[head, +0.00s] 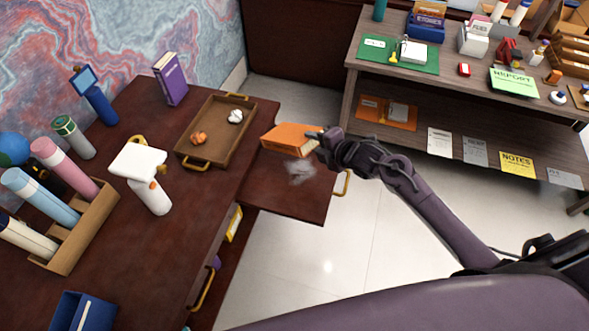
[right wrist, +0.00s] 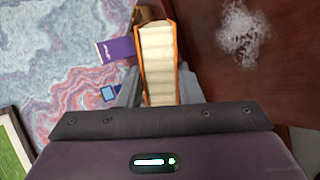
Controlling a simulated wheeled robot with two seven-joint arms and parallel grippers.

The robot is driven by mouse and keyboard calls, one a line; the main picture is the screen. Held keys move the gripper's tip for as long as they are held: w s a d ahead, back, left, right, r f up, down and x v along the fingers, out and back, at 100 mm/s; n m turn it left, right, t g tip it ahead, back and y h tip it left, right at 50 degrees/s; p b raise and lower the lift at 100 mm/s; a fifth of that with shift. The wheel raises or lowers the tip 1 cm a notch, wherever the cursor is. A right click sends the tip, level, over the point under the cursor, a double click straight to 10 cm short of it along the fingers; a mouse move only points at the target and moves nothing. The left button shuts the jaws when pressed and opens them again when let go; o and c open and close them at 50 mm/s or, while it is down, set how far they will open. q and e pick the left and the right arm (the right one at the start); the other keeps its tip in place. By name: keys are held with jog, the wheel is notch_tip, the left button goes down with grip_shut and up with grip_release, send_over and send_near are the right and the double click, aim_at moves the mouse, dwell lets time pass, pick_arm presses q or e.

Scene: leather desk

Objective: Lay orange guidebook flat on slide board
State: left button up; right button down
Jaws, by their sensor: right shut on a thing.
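The orange guidebook (head: 288,140) is in the air over the slide board (head: 312,206), the dark red-brown board pulled out from the desk's right side. My right gripper (head: 318,142) is shut on the guidebook at its right end. In the right wrist view the guidebook (right wrist: 158,62) shows its cream page edges between the fingers, with orange covers at both sides. A whitish smudge shows on the slide board, which is also in the right wrist view (right wrist: 210,85). The guidebook looks apart from the board, but the gap is hard to judge. My left gripper is not in view.
A wooden tray (head: 245,132) with two small crumpled lumps lies on the desk beside the board. A purple book (head: 171,79) stands behind it. A white bottle (head: 150,195) and a tube rack (head: 80,232) are at left. A shelf unit (head: 400,78) stands at right.

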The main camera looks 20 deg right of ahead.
pick_arm(q)
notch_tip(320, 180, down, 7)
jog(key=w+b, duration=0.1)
jog(key=b, duration=0.5)
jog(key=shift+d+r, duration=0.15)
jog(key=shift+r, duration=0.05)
pick_arm(e)
notch_tip(320, 180, down, 8)
jog(key=shift+w, duration=0.2)
jog(key=c, duration=1.2)
grip_release()
jog(key=shift+s, duration=0.1)
jog(key=shift+o, duration=0.2)
pick_arm(q)
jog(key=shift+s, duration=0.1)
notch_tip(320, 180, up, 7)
jog(key=p, duration=0.6)
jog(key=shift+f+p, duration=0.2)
jog(key=shift+p, duration=0.15)
pick_arm(e)
jog(key=v, duration=0.8)
